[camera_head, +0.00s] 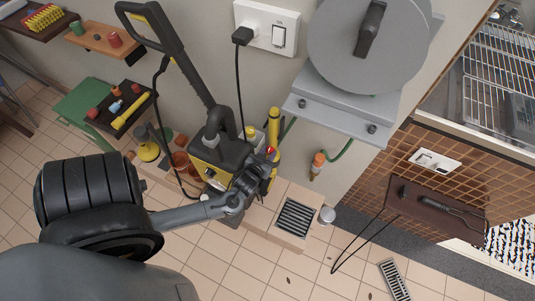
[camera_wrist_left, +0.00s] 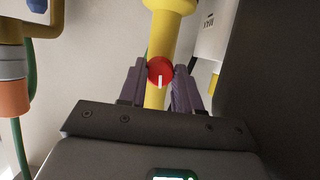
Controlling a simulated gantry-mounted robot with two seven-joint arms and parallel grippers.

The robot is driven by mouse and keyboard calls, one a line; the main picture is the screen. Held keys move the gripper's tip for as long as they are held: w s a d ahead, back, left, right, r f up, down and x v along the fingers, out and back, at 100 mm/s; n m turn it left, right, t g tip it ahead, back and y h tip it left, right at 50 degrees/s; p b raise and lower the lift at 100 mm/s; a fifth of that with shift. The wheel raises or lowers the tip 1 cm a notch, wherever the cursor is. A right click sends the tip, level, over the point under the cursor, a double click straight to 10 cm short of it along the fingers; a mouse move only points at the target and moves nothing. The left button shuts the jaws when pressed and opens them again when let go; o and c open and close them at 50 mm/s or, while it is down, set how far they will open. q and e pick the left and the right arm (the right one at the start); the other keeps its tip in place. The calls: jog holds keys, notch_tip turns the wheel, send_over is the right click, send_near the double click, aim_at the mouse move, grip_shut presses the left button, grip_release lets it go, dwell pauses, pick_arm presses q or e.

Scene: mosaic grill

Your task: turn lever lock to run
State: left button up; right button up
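A small round red knob with a white mark (camera_wrist_left: 160,70), which looks like the lever lock, sits on a yellow post (camera_wrist_left: 172,28) in the left wrist view. The white mark points down in that picture. In the head view the knob is a tiny red spot (camera_head: 271,150) by the yellow cylinder. My left gripper (camera_wrist_left: 160,84) has its two fingers apart, one on each side of the knob. I cannot tell whether they touch it. In the head view my left gripper (camera_head: 262,166) reaches the knob from the lower left and partly hides it. My right gripper is out of view.
The yellow and black machine (camera_head: 215,150) with its tall handle stands close beside my left gripper. A grey round-topped unit (camera_head: 345,100) is on the wall to the right. A floor drain (camera_head: 296,218) lies below. An orange hose fitting (camera_wrist_left: 12,95) is at left.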

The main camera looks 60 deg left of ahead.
pick_arm(q)
jog(key=c, duration=0.4)
jog(key=shift+r+p, duration=0.2)
jog(key=shift+p, duration=0.6)
jog(key=shift+w+f+m+y, duration=0.1)
jog(key=shift+f+m+y, duration=0.05)
jog(key=shift+m+y, duration=0.3)
jog(key=o, duration=1.1)
jog(key=shift+c, duration=0.2)
jog(key=p+v, duration=0.2)
jog(key=v, duration=0.9)
